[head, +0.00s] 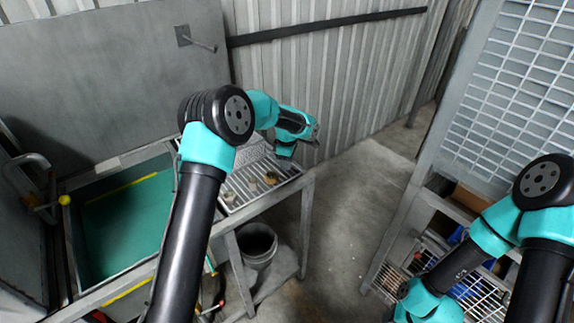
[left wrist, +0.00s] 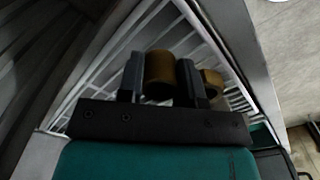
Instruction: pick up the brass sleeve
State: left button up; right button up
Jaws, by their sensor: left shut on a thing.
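My left gripper (head: 285,158) is over the wire rack at the far end of the wash bench. In the left wrist view, the two dark fingers of the gripper (left wrist: 160,78) are shut on a brass sleeve (left wrist: 159,70), a short brown-gold cylinder between them. A second brass-coloured ring (left wrist: 212,80) shows just beyond the right finger. In the head view the held sleeve cannot be made out at the gripper. A small brass-coloured piece (head: 270,178) lies on the rack there. My right gripper is out of view; only its arm shows at the lower right.
The wire rack (head: 236,192) holds a few other small pieces. A green-lined basin (head: 125,225) is at the left. A dark bucket (head: 257,243) stands under the rack. A grey shelf unit with a mesh panel (head: 520,90) is at the right. Open floor (head: 345,215) lies between.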

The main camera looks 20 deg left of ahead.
pick_arm(q)
jog(key=shift+r, duration=0.6)
jog(key=s+d+r, duration=0.1)
jog(key=s+d, duration=0.1)
jog(key=s, duration=0.5)
jog(key=s+d+r, duration=0.1)
jog(key=s+d, duration=0.1)
jog(key=s, duration=0.6)
jog(key=shift+s+d, duration=0.2)
jog(key=shift+s, duration=0.05)
